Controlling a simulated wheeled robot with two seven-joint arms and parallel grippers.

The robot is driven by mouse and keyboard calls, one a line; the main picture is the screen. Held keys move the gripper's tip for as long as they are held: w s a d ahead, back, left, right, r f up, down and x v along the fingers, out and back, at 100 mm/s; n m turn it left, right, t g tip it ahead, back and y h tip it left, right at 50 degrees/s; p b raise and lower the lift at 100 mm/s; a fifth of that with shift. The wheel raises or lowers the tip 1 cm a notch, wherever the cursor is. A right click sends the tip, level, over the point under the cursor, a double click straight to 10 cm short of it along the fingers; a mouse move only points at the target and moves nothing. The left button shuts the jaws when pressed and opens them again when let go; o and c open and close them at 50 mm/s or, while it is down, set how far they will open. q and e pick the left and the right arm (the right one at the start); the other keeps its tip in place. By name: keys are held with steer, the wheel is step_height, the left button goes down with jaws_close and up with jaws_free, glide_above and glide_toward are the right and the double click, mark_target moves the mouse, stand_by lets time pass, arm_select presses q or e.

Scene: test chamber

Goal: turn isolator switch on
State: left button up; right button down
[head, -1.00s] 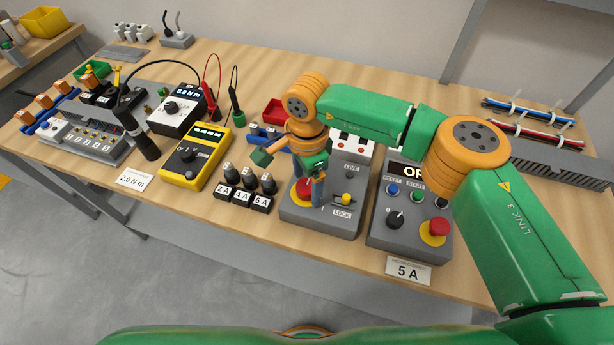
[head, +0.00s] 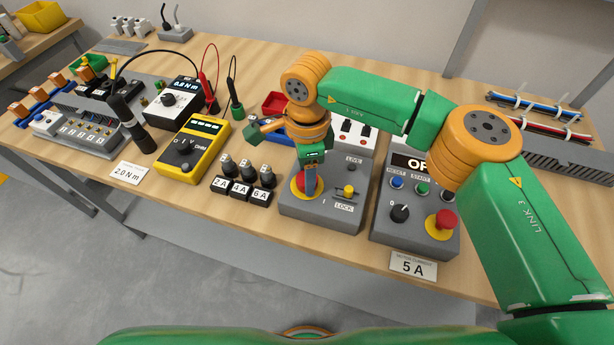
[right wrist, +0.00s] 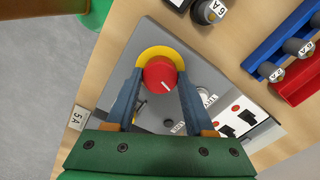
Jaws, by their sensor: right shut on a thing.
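The isolator switch is a red round knob (right wrist: 160,73) on a yellow disc (right wrist: 150,54), set on a grey box (head: 328,215). In the head view the knob (head: 299,184) is partly hidden behind my right gripper (head: 309,187). In the right wrist view my right gripper (right wrist: 160,76) has one finger on each side of the knob and is shut on it. A white pointer line shows on the knob's face, slanting. A small yellow lock piece (head: 348,191) stands on the same box, right of the knob. My left gripper is not in view.
Right of it stands a control box with a black dial (head: 400,213) and a red button (head: 445,219). Several black fuse blocks (head: 241,187) and a yellow meter (head: 190,150) stand to the left. A "5 A" card (head: 413,266) lies at the front edge.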

steer(key=m+b, duration=0.1)
steer(key=m, duration=0.1)
steer(key=m+b, duration=0.1)
steer(key=shift+f+m, duration=0.2)
steer(key=shift+m, duration=0.2)
steer(key=m+b, duration=0.2)
steer(key=m, duration=0.1)
steer(key=shift+m, duration=0.3)
steer(key=m+b, duration=0.1)
steer(key=m, duration=0.2)
steer(key=shift+r+m+b, duration=0.1)
steer(key=shift+m+b, duration=0.2)
steer(key=shift+r+m+b, duration=0.1)
steer(key=shift+m+b, duration=0.4)
steer(key=shift+m, duration=1.3)
steer(key=shift+c, duration=1.3)
jaws_free()
step_height(320, 180, up, 7)
steer(key=shift+r, duration=0.1)
